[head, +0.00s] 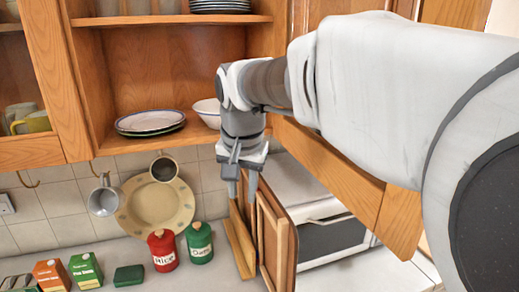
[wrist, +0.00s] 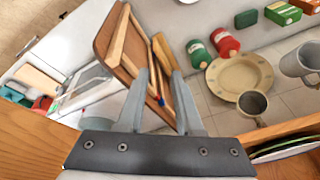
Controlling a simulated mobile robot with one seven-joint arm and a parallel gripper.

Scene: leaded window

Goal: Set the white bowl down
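The white bowl (head: 207,110) sits upright on the cabinet's open shelf (head: 103,141), to the right of the stacked plates (head: 151,122). My arm's wrist hides its right side. My gripper (head: 243,192) points down in front of the cabinet, its fingertips below the shelf level and apart from the bowl. In the wrist view my gripper (wrist: 160,70) has its two fingers spread with nothing held between them. The bowl cannot be made out in the wrist view.
Wooden boards (head: 273,238) lean upright below my gripper. A red jar (head: 162,250) and a green jar (head: 199,243) stand on the counter to the left. An open cabinet door (head: 330,170) is on the right.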

